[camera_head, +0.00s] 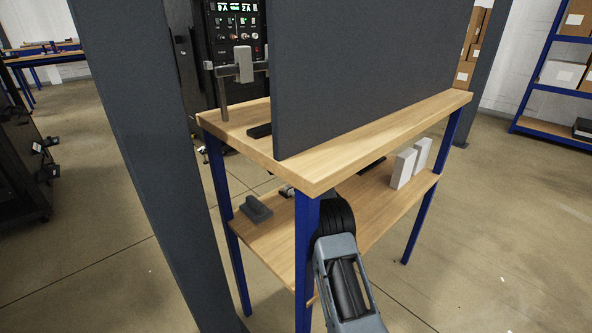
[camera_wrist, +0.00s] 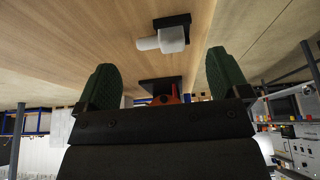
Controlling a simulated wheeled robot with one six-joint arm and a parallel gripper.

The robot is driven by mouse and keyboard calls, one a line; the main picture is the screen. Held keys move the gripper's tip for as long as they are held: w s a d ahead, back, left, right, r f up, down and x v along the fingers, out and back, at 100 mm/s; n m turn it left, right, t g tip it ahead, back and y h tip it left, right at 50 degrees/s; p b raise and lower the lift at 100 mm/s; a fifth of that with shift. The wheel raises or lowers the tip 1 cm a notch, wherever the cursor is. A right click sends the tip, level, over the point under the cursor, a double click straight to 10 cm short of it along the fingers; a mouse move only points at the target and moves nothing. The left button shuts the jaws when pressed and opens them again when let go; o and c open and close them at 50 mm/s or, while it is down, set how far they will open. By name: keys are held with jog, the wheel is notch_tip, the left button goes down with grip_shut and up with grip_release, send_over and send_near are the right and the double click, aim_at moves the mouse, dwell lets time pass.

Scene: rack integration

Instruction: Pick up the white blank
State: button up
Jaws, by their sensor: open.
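In the wrist view, a white piece (camera_wrist: 168,38) with a rounded end stands against a black base (camera_wrist: 172,20) on a wooden surface; it appears to be the white blank. My gripper (camera_wrist: 160,75) has its two dark green fingers spread wide, with nothing held between them. The white piece lies beyond the fingertips, roughly centred on the gap and apart from both. In the head view, my arm reaches under the bench top at the lower shelf; my fingers are hidden there.
A second black base (camera_wrist: 160,85) with a red part (camera_wrist: 165,99) shows between my fingers. The wooden bench top (camera_head: 400,112) overhangs the lower shelf (camera_head: 270,235). Blue legs (camera_head: 306,250) stand close to my arm. Two pale blocks (camera_head: 403,168) and a grey block (camera_head: 256,209) sit on the shelf.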

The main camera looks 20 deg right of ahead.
jog(key=shift+w+d+r+p, duration=0.1)
jog(key=shift+w+d+p, duration=0.1)
jog(key=shift+d, duration=0.25)
jog(key=shift+w+d+r+p, duration=0.1)
jog(key=shift+w+d, duration=0.05)
jog(key=shift+d, duration=0.25)
jog(key=b+x, duration=0.3)
jog(key=x, duration=0.1)
jog(key=shift+a+b, duration=0.2)
jog(key=shift+b, duration=0.1)
jog(key=shift+b+x, duration=0.45)
jog(key=shift+x, duration=0.3)
jog(key=shift+d, duration=0.15)
jog(key=shift+c, duration=0.2)
jog(key=shift+r, duration=0.1)
jog(key=c, duration=0.9)
